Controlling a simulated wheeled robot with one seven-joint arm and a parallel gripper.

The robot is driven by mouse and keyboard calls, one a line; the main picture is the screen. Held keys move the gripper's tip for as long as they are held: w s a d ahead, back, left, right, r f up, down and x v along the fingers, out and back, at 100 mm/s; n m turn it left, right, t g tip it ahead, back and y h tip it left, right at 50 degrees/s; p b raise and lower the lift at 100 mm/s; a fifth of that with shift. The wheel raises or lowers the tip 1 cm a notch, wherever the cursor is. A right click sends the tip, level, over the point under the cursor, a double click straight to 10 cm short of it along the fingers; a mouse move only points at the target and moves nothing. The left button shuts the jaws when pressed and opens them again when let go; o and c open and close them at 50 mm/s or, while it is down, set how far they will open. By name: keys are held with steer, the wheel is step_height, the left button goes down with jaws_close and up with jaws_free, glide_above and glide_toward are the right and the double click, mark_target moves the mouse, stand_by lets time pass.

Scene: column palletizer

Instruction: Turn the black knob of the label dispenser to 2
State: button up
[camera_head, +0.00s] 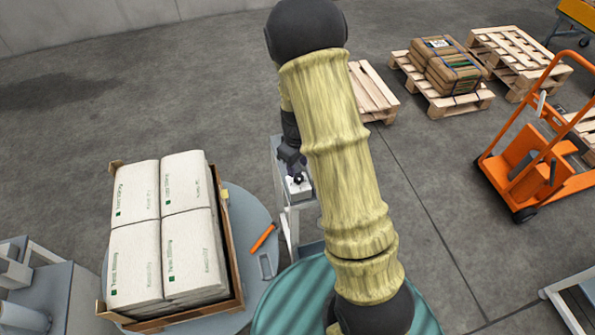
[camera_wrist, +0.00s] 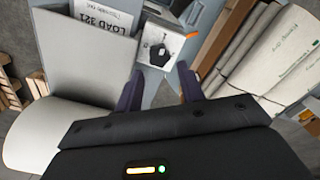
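The black knob (camera_wrist: 157,55) sits on a pale square plate (camera_wrist: 172,46) of the label dispenser in the wrist view. Its dial marks are too small to read, so its setting cannot be told. A printed label reading "LOAD 321" (camera_wrist: 98,22) lies beside the plate. In the head view the dispenser (camera_head: 299,188) stands on a grey stand, with the knob a small dark spot on it. My gripper (camera_wrist: 159,72) is open, its dark fingers apart on either side of the knob's near side, with nothing clearly between them. In the head view my arm partly covers the gripper (camera_head: 291,157).
A pallet box of white sacks (camera_head: 165,230) stands on a round grey turntable (camera_head: 255,215) left of the dispenser. Wooden pallets (camera_head: 440,103) and an orange hand truck (camera_head: 530,160) stand to the right. Open floor lies between.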

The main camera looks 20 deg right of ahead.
mark_target(297, 175)
steer(key=shift+f+p, duration=0.35)
steer(key=shift+f, duration=2.05)
steer(key=c, duration=0.7)
